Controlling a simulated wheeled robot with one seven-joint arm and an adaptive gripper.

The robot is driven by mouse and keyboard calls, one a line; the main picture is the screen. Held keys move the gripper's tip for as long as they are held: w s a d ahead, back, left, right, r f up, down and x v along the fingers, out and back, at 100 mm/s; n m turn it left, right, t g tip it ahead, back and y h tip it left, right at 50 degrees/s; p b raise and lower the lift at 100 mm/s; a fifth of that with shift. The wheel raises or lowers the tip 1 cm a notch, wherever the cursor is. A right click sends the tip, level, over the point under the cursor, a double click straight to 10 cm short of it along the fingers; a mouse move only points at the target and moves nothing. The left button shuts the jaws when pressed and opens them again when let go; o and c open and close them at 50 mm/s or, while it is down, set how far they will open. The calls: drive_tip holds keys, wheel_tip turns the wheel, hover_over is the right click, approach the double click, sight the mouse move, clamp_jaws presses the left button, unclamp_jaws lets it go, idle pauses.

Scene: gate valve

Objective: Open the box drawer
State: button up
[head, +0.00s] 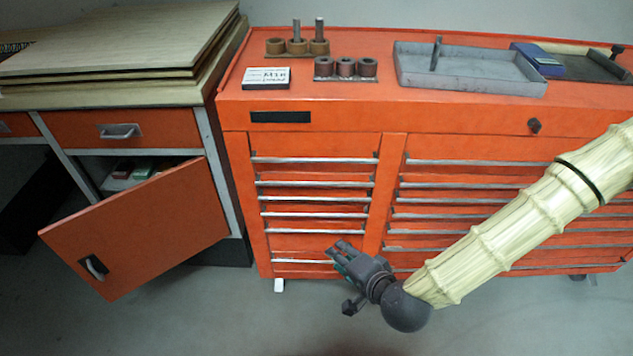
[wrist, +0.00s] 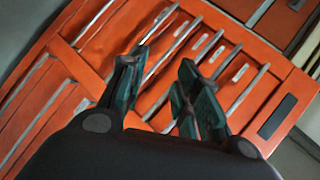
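An orange tool chest (head: 393,140) stands against the wall. It has a left and a right column of shallow drawers with long metal pull strips. The left-column drawers (head: 315,172) look shut, and so do the right-column drawers (head: 470,175). My gripper (head: 343,250) is in front of the lower left column, near the divider between the columns, and hides part of the lower drawers. In the wrist view, the two fingers of my gripper (wrist: 160,78) are apart with nothing between them. The drawer fronts (wrist: 200,60) show beyond the fingers. I cannot tell the exact distance to them.
A workbench at the left has a shut orange drawer (head: 125,130) and a cabinet door (head: 140,230) standing open. A grey tray (head: 470,72), metal rings (head: 346,67) and a white label card (head: 266,78) sit on the chest top. The floor (head: 200,320) in front is clear.

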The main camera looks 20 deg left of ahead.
drive_tip(key=w+a+r+m+t+y+b, duration=0.2)
drive_tip(key=w+a+r+t+b, duration=0.1)
drive_tip(key=w+a+r+b, duration=0.15)
drive_tip(key=m+t+y+b, duration=0.1)
drive_tip(key=m+t+b, duration=0.15)
drive_tip(key=b, duration=0.25)
approach(315, 162)
drive_tip(key=b+x, duration=0.1)
drive_tip(key=x, duration=0.8)
drive_tip(key=shift+t, duration=0.25)
clamp_jaws()
